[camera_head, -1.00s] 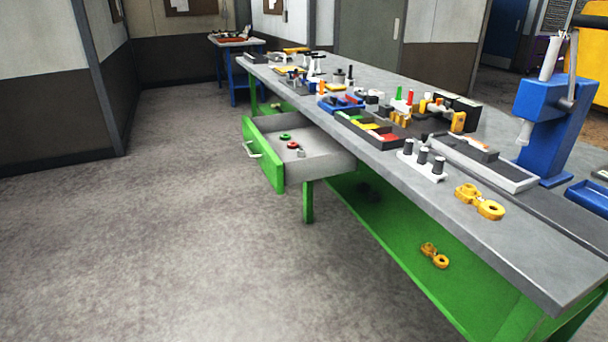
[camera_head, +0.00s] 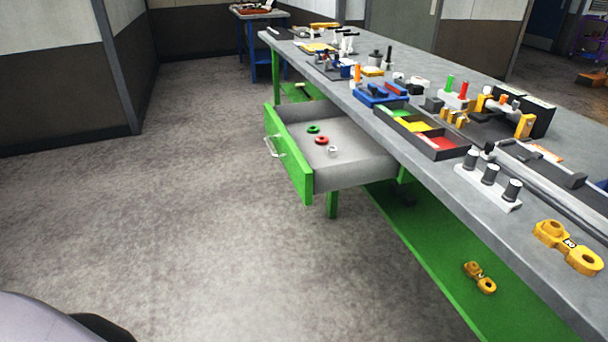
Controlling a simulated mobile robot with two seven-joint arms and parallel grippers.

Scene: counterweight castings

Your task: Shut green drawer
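The green drawer (camera_head: 289,160) is pulled out from under the long grey-topped workbench (camera_head: 440,193). Its green front faces left and carries a pale bar handle (camera_head: 273,147). Inside the grey drawer tray lie a green ring (camera_head: 313,129), a red ring (camera_head: 321,140) and a small whitish ring (camera_head: 332,150). Neither gripper shows in the head view. A rounded grey and black part at the bottom left corner looks like part of my own body.
The floor (camera_head: 190,200) left of the drawer is clear. Another yellow part (camera_head: 480,277) lies on the green lower shelf. A blue table (camera_head: 258,50) stands at the back.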

